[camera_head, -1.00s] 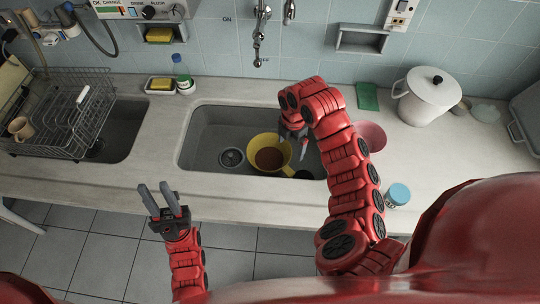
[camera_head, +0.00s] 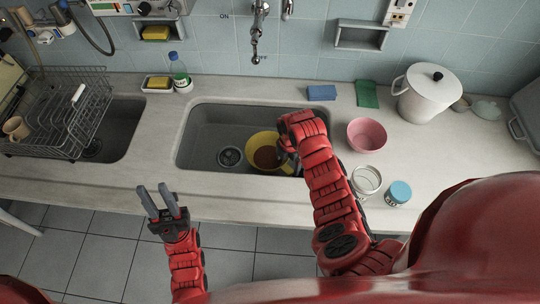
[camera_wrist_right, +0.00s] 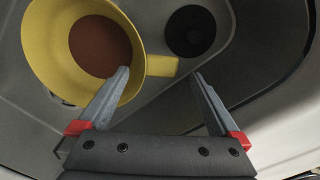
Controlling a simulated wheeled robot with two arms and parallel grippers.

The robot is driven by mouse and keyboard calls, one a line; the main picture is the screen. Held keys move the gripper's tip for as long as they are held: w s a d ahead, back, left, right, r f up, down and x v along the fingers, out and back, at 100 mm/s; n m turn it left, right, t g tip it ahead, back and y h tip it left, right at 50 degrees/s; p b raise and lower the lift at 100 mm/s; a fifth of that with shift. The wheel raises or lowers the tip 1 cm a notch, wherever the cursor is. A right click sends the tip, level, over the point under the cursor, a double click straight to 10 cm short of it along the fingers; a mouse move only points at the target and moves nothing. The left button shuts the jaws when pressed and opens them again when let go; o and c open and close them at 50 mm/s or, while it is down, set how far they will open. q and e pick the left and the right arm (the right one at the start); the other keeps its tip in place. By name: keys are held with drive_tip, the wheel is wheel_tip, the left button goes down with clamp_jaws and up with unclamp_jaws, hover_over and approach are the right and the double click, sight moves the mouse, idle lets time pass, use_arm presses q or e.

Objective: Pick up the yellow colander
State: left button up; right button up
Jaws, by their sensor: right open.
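The yellow colander (camera_head: 254,140) sits in the right-hand sink basin (camera_head: 200,150), with something brown showing inside it. In the right wrist view the colander (camera_wrist_right: 50,62) fills the upper left, and its handle (camera_wrist_right: 162,66) points right, between the fingertips. My right gripper (camera_wrist_right: 160,74) is open, with one finger over the colander's rim side and the other beyond the handle. In the head view my right arm hides most of this gripper and part of the colander. My left gripper (camera_head: 160,190) is open and empty in front of the counter.
A dark round object (camera_wrist_right: 190,31) lies by the colander in the basin. A pink bowl (camera_head: 366,134), a glass jar (camera_head: 367,180), a blue-lidded jar (camera_head: 398,193) and a blue sponge (camera_head: 321,92) are right of the sink. A dish rack (camera_head: 60,115) stands left.

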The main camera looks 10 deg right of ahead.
drive_tip(key=shift+f+p, duration=0.3)
drive_tip(key=shift+f, duration=1.05)
clamp_jaws()
